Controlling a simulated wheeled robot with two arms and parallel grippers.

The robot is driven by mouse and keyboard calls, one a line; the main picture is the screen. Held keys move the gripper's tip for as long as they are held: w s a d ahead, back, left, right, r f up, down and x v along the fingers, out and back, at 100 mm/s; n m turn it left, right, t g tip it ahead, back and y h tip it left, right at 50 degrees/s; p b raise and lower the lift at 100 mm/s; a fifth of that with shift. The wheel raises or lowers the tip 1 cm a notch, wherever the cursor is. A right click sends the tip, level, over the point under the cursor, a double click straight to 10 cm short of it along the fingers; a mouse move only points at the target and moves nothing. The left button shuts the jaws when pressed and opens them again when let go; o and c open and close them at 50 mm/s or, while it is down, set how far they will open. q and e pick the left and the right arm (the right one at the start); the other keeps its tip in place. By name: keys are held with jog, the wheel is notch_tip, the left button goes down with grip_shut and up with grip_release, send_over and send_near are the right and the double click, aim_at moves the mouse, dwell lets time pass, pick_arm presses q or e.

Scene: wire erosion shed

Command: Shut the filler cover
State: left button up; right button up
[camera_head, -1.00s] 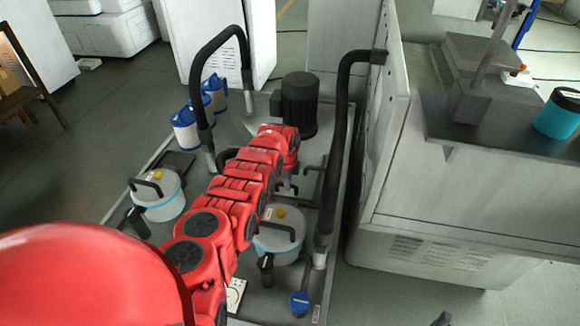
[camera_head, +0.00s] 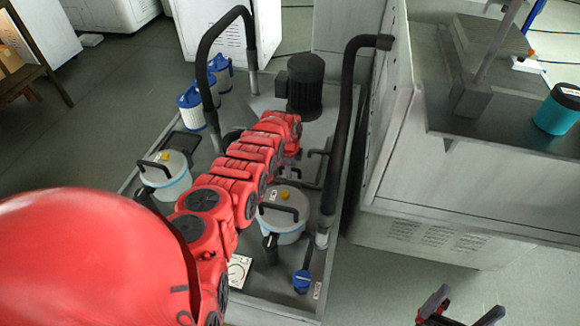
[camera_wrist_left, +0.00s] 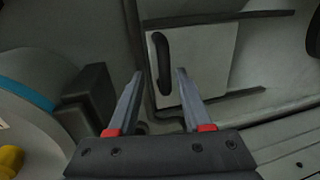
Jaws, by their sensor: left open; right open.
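The filler cover, as far as I can tell, is the pale flat plate with a black bar handle (camera_wrist_left: 198,66) in the left wrist view. It lies between two dark rails on a grey surface. My left gripper (camera_wrist_left: 159,73) is open and empty, its fingertips pointing at the plate's handle side; the handle appears just beyond the fingertips, not between them. In the head view my red left arm reaches over the tank unit and hides most of the cover area. My right gripper (camera_head: 460,316) is open and empty at the bottom right edge, partly cut off.
A lidded pot (camera_head: 284,227) with a black handle stands beside the left arm; a second pot (camera_head: 168,183) is left of it. Black hoses (camera_head: 345,120), a black motor (camera_head: 305,88) and blue-white filters (camera_head: 190,108) surround the area. A machine cabinet (camera_head: 450,190) stands right.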

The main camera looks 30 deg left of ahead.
pick_arm(q)
jog(key=shift+r+p, duration=0.45)
jog(key=shift+r, duration=0.1)
jog(key=s+r+p, duration=0.3)
jog(key=r, duration=1.3)
jog(key=shift+s+d, duration=0.2)
jog(key=shift+d, duration=0.2)
